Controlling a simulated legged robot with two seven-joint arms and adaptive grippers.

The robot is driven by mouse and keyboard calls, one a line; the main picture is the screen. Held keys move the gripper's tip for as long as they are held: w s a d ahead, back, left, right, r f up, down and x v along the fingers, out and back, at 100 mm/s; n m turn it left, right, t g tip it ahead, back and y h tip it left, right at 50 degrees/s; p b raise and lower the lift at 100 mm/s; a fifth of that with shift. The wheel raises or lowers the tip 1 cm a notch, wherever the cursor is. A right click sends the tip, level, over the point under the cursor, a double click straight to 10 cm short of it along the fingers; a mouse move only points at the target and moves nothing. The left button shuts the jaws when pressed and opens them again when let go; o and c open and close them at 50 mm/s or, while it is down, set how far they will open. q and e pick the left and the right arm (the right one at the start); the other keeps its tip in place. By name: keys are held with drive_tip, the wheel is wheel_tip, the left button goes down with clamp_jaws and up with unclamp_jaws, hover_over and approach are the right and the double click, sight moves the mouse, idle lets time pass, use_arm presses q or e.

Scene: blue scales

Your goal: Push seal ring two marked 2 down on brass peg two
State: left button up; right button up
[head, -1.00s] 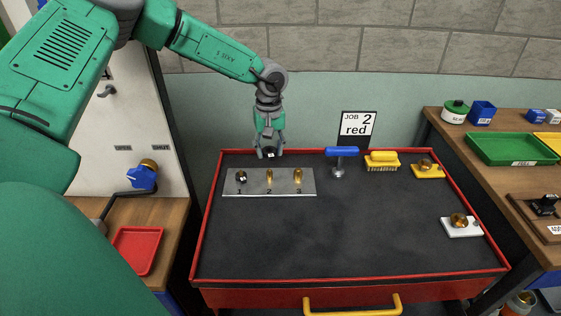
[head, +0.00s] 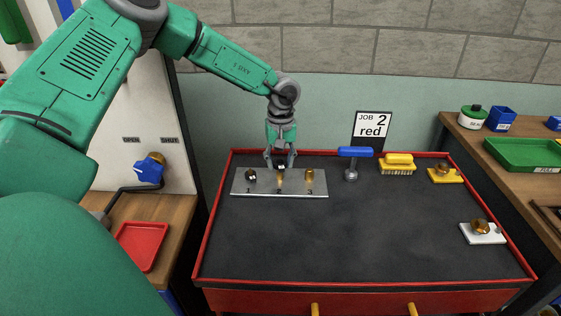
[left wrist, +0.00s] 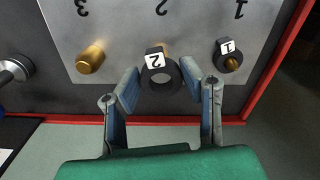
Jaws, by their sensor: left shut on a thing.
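My left gripper (head: 280,165) is shut on the black seal ring two (left wrist: 160,72), with a white label marked 2. The ring sits between the two fingertips (left wrist: 160,86) in the left wrist view, its hole facing the camera. Brass peg two (head: 281,181) stands in the middle of the grey plate (head: 232,184), just below the ring in the head view. In the left wrist view a bit of its brass shows behind the label. I cannot tell whether the ring touches the peg. My right gripper is not in view.
A black ring marked 1 (left wrist: 229,62) sits around peg one. Peg three (left wrist: 90,58) is bare brass. A blue-handled tool (head: 351,163) and a yellow brush (head: 398,162) stand to the right. The dark bench top in front is clear.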

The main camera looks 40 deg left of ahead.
sight(280, 179)
use_arm(q)
drive_tip(key=shift+s+p, duration=0.1)
drive_tip(key=shift+p, duration=0.6)
idle(0.8)
drive_tip(key=shift+f+b, duration=1)
drive_tip(key=shift+f, duration=1.1)
idle(0.7)
drive_tip(key=o, duration=0.9)
drive_tip(key=shift+r, duration=0.2)
wheel_tip(280, 179, up, 12)
drive_tip(key=shift+f, duration=0.25)
